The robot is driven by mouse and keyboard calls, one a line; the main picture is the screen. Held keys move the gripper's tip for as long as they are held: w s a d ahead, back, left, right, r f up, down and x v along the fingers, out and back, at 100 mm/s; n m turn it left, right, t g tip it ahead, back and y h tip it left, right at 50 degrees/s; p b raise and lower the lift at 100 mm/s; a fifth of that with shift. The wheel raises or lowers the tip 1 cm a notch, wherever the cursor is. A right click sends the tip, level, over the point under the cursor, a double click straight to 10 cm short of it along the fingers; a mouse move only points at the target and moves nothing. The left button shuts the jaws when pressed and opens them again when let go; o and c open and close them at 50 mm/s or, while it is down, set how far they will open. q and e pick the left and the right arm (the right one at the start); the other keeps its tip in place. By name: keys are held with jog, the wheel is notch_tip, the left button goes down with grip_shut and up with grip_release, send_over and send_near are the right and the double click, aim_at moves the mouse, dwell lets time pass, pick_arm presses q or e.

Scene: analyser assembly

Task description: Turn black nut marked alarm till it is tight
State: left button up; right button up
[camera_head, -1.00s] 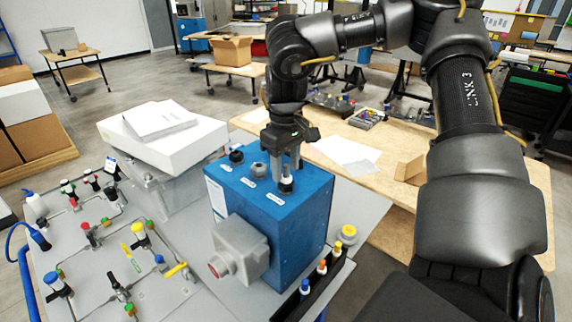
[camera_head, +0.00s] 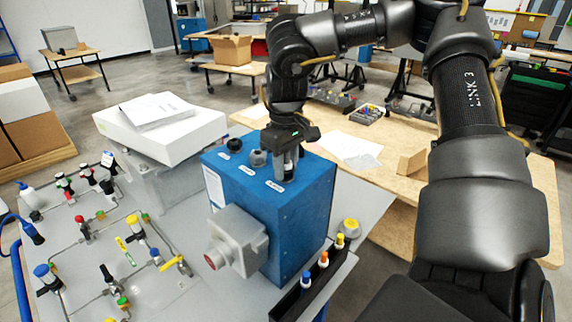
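The blue box (camera_head: 304,222) has a row of fittings on its top, each with a small white label. A black nut (camera_head: 235,145) stands at the left and a grey one (camera_head: 258,158) in the middle. My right gripper (camera_head: 288,172) points down at the right-hand fitting, by the label (camera_head: 275,187) in front of it. Its fingers cover most of that fitting, so I cannot tell whether they grip it. The label words are too small to read. My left gripper is out of view.
A grey housing with a red port (camera_head: 238,240) sticks out of the box front. A black rack with coloured-top bottles (camera_head: 315,282) lies in front at right. A white case with papers (camera_head: 160,125) stands left. Tubes and valves (camera_head: 105,245) cover the panel.

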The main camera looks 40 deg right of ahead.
jog(key=shift+c, duration=0.5)
jog(key=shift+f, duration=0.1)
jog(key=m+b, duration=0.2)
jog(key=b, duration=0.2)
jog(key=shift+f+m, duration=0.15)
jog(key=shift+m, duration=0.25)
jog(key=m+b, duration=0.2)
jog(key=b, duration=0.1)
jog(key=shift+r+m+b, duration=0.2)
jog(key=shift+m+b, duration=0.5)
jog(key=o, duration=0.9)
